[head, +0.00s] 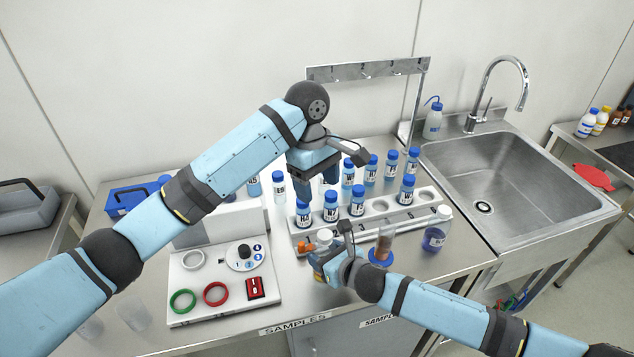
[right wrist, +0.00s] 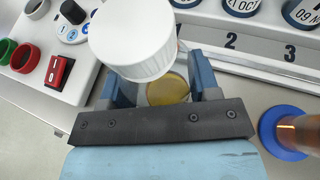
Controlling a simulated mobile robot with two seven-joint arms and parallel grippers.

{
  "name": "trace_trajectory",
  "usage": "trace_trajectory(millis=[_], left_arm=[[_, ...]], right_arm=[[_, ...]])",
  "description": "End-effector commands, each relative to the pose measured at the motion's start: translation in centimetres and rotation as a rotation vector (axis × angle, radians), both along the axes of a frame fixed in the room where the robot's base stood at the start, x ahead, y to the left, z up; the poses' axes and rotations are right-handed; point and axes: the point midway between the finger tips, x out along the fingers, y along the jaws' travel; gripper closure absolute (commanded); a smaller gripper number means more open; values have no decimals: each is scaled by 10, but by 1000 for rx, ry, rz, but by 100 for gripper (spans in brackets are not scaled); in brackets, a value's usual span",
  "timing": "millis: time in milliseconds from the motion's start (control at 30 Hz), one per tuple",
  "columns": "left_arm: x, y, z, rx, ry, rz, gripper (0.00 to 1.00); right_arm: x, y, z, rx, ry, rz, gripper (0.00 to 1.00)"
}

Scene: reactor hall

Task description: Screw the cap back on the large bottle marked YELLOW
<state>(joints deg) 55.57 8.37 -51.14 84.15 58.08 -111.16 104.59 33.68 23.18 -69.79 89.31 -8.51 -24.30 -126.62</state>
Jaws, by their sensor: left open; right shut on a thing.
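The bottle with yellow (right wrist: 168,90) in or on it stands between my right gripper's fingers; its marking is not readable here. A white ribbed cap (right wrist: 135,38) shows large at its top in the right wrist view, and the cap shows small in the head view (head: 324,235). I cannot tell how firmly it sits. My right gripper (head: 330,265) is shut on the bottle at the front of the bench, before the white rack. My left gripper (head: 318,184) is open and empty, above the rack's left part, higher and farther back than the bottle.
The white rack (head: 420,215) holds several blue-capped vials. A control panel (head: 200,302) lies left. A metal hook rail (head: 365,70) stands behind.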

Motion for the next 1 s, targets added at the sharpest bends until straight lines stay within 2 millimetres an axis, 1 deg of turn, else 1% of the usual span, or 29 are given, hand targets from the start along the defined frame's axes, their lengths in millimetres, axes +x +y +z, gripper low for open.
trace_trajectory(millis=[267,367,433,567,800,900,1000], left_arm=[[0,1,-1,1,1,3,33],[0,0,-5,2,2,3,33],[-1,0,-11,2,2,3,33],[-3,-1,-30,4,3,2,33],[-8,-7,-76,3,3,1,33],[-9,-9,-93,3,3,2,33],[-11,-10,-105,2,2,3,33]], right_arm=[[1,0,2,2,-3,1,100],[1,1,2,2,-3,1,100],[1,1,2,2,-3,1,100],[1,1,2,2,-3,1,100],[1,1,2,2,-3,1,100],[1,1,2,2,-3,1,100],[1,1,2,2,-3,1,100]])
